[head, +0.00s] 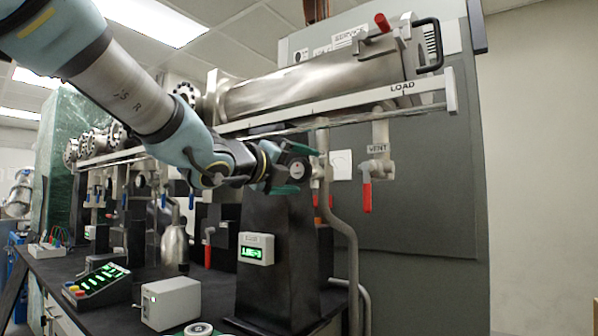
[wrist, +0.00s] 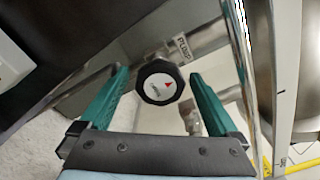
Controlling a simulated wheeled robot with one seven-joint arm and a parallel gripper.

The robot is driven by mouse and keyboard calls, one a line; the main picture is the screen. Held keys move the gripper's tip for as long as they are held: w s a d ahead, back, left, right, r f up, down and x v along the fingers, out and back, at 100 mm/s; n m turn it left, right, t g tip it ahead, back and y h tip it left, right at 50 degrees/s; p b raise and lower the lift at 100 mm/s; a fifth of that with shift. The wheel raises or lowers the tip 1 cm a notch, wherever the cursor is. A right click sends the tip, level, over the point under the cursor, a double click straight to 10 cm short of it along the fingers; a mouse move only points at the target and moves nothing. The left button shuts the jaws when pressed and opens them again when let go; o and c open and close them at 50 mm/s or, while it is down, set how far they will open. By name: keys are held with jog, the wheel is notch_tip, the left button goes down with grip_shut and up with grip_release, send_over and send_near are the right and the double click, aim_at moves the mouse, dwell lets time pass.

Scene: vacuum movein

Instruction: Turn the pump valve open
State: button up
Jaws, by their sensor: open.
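The pump valve has a black round knob (wrist: 160,82) with a white face and a small red mark. It is on a metal pipe with a label on its collar in the wrist view. My gripper (wrist: 159,77) is open, with one green finger on each side of the knob and a small gap on both sides. In the head view, my gripper (head: 305,170) reaches the pipework under the long steel chamber, where the fingers and wrist make the knob hard to single out.
A vent valve with a red handle (head: 366,196) hangs to the right. A steel chamber (head: 310,88) and white LOAD rail (head: 432,93) lie above. A black column with a green display (head: 256,249) stands below. A grey box (head: 171,303) sits on the bench.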

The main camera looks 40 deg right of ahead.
jog(key=shift+c, duration=0.3)
jog(key=c, duration=1.3)
